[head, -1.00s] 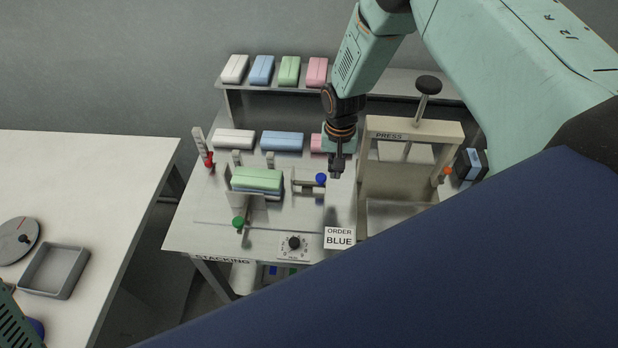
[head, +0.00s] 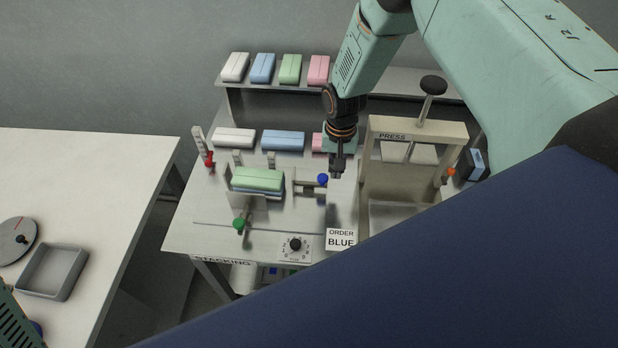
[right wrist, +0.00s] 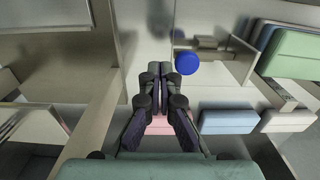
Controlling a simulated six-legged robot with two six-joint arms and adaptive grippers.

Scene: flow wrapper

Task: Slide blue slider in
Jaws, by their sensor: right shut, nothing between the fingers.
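The blue slider's round knob (head: 322,180) sits at the right end of its rail on the stacking table, to the right of the stacked green and blue blocks (head: 257,181). In the right wrist view the blue knob (right wrist: 187,62) shows just right of the fingertips, with its rail behind it. My right gripper (head: 337,174) is shut and empty, close to the right of the knob in the head view. In the right wrist view the gripper (right wrist: 159,70) has its fingers together. Whether it touches the knob I cannot tell. My left gripper is not in view.
The press frame (head: 415,128) stands close on the right of my right gripper. A green knob (head: 239,223), a red knob (head: 209,158) and a dial (head: 295,245) surround the stack. The order sign (head: 341,239) reads blue. Blocks lie behind on the shelf (head: 228,86).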

